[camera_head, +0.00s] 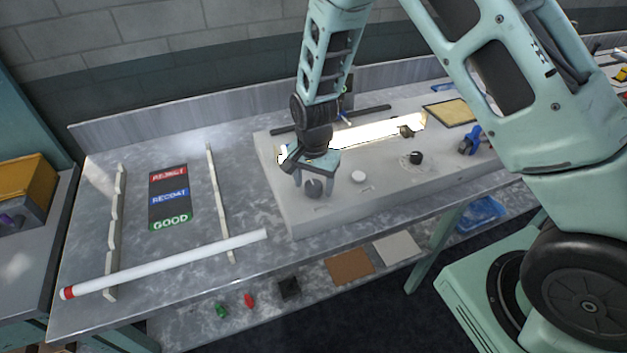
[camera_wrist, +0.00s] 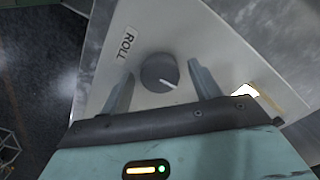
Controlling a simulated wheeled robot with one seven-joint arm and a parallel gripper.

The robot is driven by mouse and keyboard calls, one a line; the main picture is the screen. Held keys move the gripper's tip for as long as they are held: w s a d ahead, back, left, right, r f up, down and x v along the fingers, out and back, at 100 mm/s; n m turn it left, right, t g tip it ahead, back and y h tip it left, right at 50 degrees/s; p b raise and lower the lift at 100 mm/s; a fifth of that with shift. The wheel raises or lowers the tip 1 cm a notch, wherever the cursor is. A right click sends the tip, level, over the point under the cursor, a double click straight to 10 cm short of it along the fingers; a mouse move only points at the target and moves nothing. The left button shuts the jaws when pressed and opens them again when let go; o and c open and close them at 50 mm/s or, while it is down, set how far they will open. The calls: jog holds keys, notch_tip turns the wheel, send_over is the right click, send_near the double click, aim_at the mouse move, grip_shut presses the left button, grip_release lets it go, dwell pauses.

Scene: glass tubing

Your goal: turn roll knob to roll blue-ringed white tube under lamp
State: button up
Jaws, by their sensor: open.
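The roll knob (camera_wrist: 157,70) is a dark round dial beside a ROLL label (camera_wrist: 126,42). Its white pointer line aims right and slightly down in the wrist view. My gripper (camera_wrist: 161,70) is open, with one finger on each side of the knob and visible gaps to it. In the head view my gripper (camera_head: 315,187) points down at the knob (camera_head: 313,189) on the front left of the pale station (camera_head: 335,207). A glowing strip (camera_head: 378,131) lies behind my gripper; glare and my arm hide whether the blue-ringed tube is there.
A white button (camera_head: 358,176) and another dark knob (camera_head: 416,157) are to the right on the station. A red-ringed white tube (camera_head: 165,264) lies across the rack rails at left. A label board (camera_head: 170,197) reads RECOAT and GOOD.

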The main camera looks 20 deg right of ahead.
aim_at(314, 184)
jog(key=c, duration=1)
jog(key=shift+f+n+b, duration=0.1)
jog(key=shift+n+b, duration=0.45)
jog(key=shift+n, duration=0.55)
jog(key=n, duration=0.2)
jog(key=shift+n+b, duration=0.3)
jog(key=o, duration=1)
jog(key=shift+r, duration=0.2)
notch_tip(314, 184, up, 17)
jog(key=b, duration=0.3)
jog(key=shift+r, duration=0.2)
